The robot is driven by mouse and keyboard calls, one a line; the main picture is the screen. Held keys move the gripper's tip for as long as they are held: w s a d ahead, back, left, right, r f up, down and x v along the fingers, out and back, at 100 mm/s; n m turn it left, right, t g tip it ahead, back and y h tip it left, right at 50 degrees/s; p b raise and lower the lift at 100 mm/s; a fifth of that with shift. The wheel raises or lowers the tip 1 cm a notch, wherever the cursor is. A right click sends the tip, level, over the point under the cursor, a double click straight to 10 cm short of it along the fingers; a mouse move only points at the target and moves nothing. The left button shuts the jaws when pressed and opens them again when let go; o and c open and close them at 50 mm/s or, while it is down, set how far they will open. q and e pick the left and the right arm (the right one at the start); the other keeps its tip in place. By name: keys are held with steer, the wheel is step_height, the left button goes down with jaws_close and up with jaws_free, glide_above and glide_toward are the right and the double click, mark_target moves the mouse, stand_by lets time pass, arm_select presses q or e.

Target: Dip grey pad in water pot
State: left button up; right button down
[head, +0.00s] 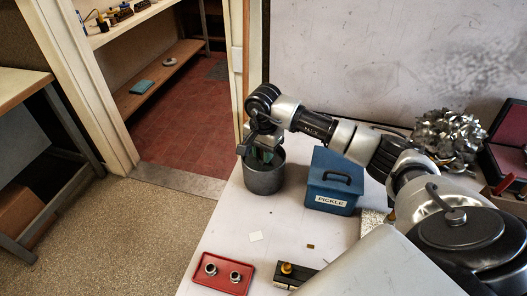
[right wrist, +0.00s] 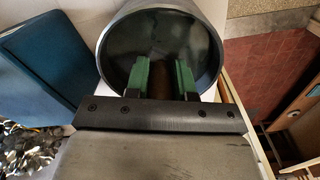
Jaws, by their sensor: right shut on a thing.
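The water pot (head: 264,181) is a dark grey metal cylinder standing on the white bench, left of a blue box. In the right wrist view the pot (right wrist: 211,40) is seen through its open mouth, with a dark inside. My right gripper (head: 262,155) points down into the pot's mouth. Its green fingers (right wrist: 161,76) reach inside the rim, a gap apart, shut on a dark, brownish-grey thing, likely the grey pad (right wrist: 160,84). Its lower part is lost in the dark, and I cannot tell whether it touches water. My left gripper is not in view.
The blue box labelled PICKLE (head: 331,190) stands close right of the pot. A red tray (head: 224,286) with two small metal parts lies at the front. A shiny metal heap (head: 447,135) is at the back right. Bench left of the pot is narrow.

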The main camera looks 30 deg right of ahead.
steer(key=shift+r, duration=0.1)
steer(key=shift+r+p, duration=2.5)
steer(key=shift+r, duration=1.95)
